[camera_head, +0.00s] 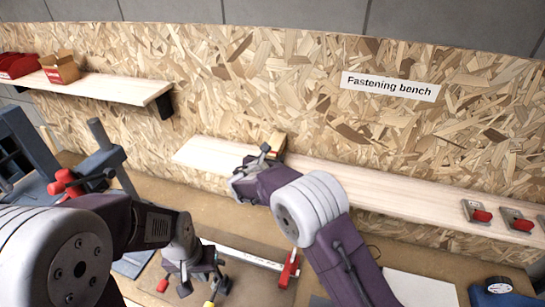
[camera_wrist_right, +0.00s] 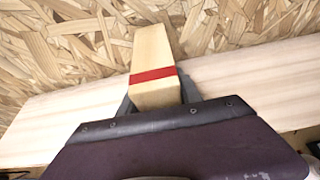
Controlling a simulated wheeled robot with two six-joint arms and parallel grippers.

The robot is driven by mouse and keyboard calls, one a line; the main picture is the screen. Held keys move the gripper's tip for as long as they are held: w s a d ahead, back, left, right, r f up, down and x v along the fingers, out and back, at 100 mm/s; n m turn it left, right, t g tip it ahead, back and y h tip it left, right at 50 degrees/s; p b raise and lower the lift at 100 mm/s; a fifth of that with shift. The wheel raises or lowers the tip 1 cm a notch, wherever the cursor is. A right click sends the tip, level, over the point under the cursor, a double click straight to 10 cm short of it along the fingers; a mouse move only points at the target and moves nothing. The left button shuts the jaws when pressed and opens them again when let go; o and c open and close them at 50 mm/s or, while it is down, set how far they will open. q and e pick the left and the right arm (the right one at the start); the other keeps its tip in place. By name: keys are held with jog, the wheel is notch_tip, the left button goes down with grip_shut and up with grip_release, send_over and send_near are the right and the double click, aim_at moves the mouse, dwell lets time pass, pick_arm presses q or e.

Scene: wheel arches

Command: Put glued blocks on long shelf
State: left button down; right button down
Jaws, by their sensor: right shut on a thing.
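The glued blocks (camera_wrist_right: 153,58), a pale wooden piece with a red band across it, show in the right wrist view between the fingers of my right gripper (camera_wrist_right: 157,100). In the head view part of the blocks (camera_head: 276,142) shows beyond my right gripper (camera_head: 262,155), over the left part of the long shelf (camera_head: 380,182). The gripper is shut on the blocks. I cannot tell whether they touch the shelf, which also shows in the right wrist view (camera_wrist_right: 245,85). My left gripper (camera_head: 193,288) is low over the bench, and its fingers look apart with nothing clearly between them.
Red-handled clamps or switches (camera_head: 478,213) sit at the shelf's right end; its middle is clear.

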jog(key=c, duration=1.2)
grip_release()
jog(key=shift+f, duration=0.1)
jog(key=o, duration=0.4)
jog(key=shift+s, duration=0.1)
jog(key=shift+r, duration=0.3)
jog(key=shift+s+a+r+b, duration=0.1)
jog(key=shift+s+a+b, duration=0.15)
jog(key=shift+s+b, duration=0.3)
jog(key=shift+s+a+r+b, duration=0.1)
jog(key=shift+s+a+b, duration=0.1)
jog(key=shift+s+b, duration=0.3)
jog(key=b+v, duration=0.2)
jog(key=v, duration=0.7)
jog(key=shift+s+r+b, duration=0.2)
jog(key=shift+s+b, duration=0.1)
jog(key=shift+b, duration=0.05)
